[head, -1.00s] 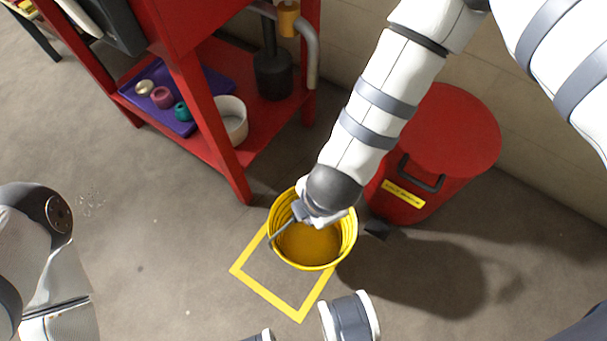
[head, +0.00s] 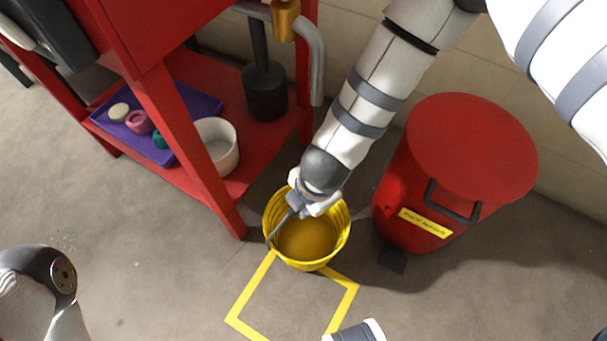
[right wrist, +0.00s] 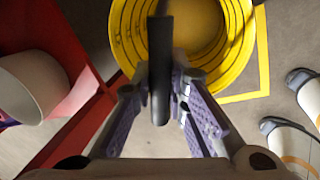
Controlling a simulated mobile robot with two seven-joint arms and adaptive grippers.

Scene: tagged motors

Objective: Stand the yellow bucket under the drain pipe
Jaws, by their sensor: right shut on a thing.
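The yellow bucket (head: 310,262) is upright and looks empty, in front of the red bench's near right leg. My right gripper (head: 294,204) is over its rim, shut on the dark handle. In the right wrist view the fingers (right wrist: 158,95) pinch that dark handle bar, with the yellow bucket (right wrist: 235,70) beyond it. Whether the bucket touches the floor I cannot tell. The grey drain pipe (head: 315,65) bends down at the bench's right side; its open end is beyond the bucket, not over it. My left gripper is not visible.
The red bench (head: 265,150) holds a purple tray (head: 195,103), a white pot (head: 222,160) and a dark cylinder (head: 265,95) on its lower shelf. A red lidded bin (head: 390,215) stands right of the bucket. A yellow floor outline (head: 240,300) lies in front, with open floor to the left.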

